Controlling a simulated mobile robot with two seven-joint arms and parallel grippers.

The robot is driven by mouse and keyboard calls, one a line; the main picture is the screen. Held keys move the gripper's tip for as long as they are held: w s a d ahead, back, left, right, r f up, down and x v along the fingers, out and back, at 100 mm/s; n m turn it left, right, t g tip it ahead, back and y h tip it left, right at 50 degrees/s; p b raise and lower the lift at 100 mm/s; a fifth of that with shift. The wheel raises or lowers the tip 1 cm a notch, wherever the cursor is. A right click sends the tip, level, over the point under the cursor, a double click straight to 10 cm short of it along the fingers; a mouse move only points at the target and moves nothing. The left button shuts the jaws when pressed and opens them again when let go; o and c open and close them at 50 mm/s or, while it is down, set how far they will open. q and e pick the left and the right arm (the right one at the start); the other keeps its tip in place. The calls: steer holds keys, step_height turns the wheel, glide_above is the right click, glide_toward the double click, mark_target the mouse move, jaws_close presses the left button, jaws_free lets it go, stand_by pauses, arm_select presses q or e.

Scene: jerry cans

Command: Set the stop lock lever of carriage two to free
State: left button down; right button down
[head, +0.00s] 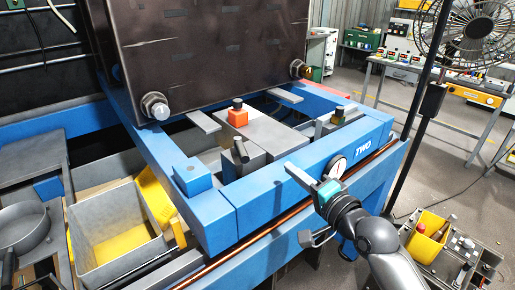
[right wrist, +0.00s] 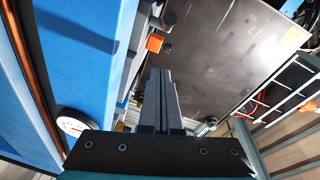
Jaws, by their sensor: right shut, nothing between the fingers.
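Carriage two is a blue frame (head: 225,215) with white "TWO" lettering on its front beam. A short dark upright lever (head: 240,150) on a grey block stands inside the frame. An orange block with a black knob (head: 238,115) stands behind it; an orange part also shows in the right wrist view (right wrist: 154,43). I cannot tell which part is the stop lock lever, nor its setting. My right gripper (head: 296,170) is over the front beam, right of the dark lever and apart from it. Its fingers (right wrist: 162,95) are shut and empty. My left gripper is not in view.
A large dark box (head: 210,50) rises behind the levers. A round white gauge (head: 337,167) sits on the front beam close to my right wrist. A grey bin with yellow parts (head: 88,240) is at lower left. A black pole (head: 420,110) with a fan stands at right.

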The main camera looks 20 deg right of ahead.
mark_target(241, 154)
steer(key=shift+m, duration=0.6)
steer(key=x, duration=0.6)
steer(key=r+x, duration=0.1)
steer(key=x, duration=0.2)
steer(key=shift+w+d+f, duration=0.1)
steer(key=shift+w+d, duration=0.25)
steer(key=shift+w, duration=0.15)
steer(key=a, duration=0.1)
steer(key=a+p, duration=0.1)
steer(key=a, duration=0.1)
steer(key=shift+f, duration=0.3)
steer(key=shift+a+f, duration=0.15)
steer(key=shift+a, duration=0.35)
